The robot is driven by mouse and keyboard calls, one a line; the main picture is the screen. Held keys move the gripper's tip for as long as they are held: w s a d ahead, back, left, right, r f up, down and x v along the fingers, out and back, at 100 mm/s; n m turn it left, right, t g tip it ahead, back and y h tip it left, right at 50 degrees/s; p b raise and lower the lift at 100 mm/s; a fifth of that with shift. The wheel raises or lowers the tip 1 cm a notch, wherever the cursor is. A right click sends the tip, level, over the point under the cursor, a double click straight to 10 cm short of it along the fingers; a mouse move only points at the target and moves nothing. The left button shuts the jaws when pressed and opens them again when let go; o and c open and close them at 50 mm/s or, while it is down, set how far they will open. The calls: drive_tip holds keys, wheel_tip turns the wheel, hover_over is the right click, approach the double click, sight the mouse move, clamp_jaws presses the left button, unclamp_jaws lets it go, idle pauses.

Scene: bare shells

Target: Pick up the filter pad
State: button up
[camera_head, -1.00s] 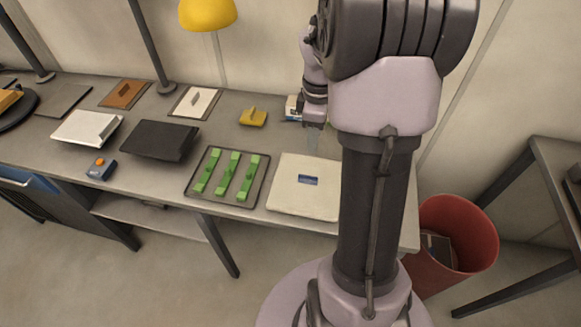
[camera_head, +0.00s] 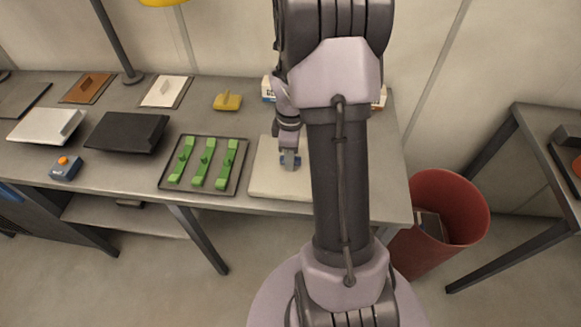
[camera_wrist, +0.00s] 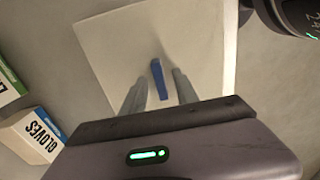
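A flat, pale square pad (camera_head: 268,180) lies on the table with a small blue bar (camera_wrist: 158,78) on its middle; I cannot tell for sure that it is the filter pad. My gripper (camera_head: 290,161) is over this pad, at the blue bar. In the wrist view my gripper (camera_wrist: 157,80) is open, with one finger on each side of the bar and visible gaps between. The arm hides part of the pad's right side in the head view.
A dark tray (camera_head: 193,191) with several green pieces lies just left of the pale pad. A box marked GLOVES (camera_wrist: 40,137) stands near the gripper. A yellow block (camera_head: 228,101) is behind. A red bin (camera_head: 449,205) stands right of the table.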

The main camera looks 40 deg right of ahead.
clamp_jaws()
idle(1.2)
